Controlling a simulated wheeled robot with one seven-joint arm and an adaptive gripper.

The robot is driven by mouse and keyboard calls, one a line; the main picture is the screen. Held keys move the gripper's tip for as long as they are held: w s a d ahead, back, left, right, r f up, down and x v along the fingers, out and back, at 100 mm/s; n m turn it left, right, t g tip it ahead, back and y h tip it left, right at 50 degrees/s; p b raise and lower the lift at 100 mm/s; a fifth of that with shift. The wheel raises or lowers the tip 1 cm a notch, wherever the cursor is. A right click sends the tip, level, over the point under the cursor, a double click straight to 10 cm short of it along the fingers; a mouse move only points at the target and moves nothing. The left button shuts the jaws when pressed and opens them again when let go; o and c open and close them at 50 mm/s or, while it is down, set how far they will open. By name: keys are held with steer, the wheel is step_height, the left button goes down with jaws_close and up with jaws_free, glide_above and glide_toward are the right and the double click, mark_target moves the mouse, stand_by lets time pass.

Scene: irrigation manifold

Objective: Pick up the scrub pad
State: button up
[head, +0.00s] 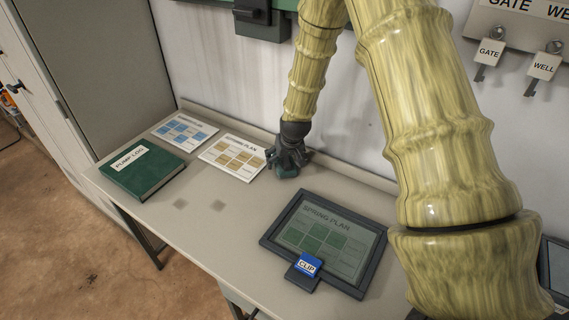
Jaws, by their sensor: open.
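My gripper (287,161) points down at the desk near the wall, right of the papers, with its dark fingers spread open. A small dark green piece, which looks like the scrub pad (286,171), shows low between the fingers. The fingers hide most of it. I cannot tell whether they touch it.
The grey desk (205,240) holds a green pump log book (145,171), a blue-marked sheet (185,131) and a spring plan sheet (233,157). A dark-framed spring plan board (373,251) with a blue clip (308,264) lies to the right. Key tags (490,52) hang on the wall.

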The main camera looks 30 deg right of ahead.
steer(key=shift+f, duration=0.2)
steer(key=shift+c, duration=0.2)
steer(key=c, duration=1.2)
steer(key=shift+o, duration=0.2)
steer(key=shift+r, duration=0.8)
step_height(320, 180, up, 3)
steer(key=shift+f+b, duration=0.2)
steer(key=shift+b, duration=0.4)
steer(key=s+a+b, duration=0.1)
steer(key=s, duration=0.4)
steer(key=s+a+r, duration=0.1)
steer(key=s+a, duration=0.1)
steer(key=s, duration=0.3)
steer(key=s+a+b, duration=0.1)
steer(key=s, duration=0.4)
steer(key=shift+s+a+r+b, duration=0.2)
steer(key=shift+a+b, duration=0.1)
steer(key=shift+b, duration=0.05)
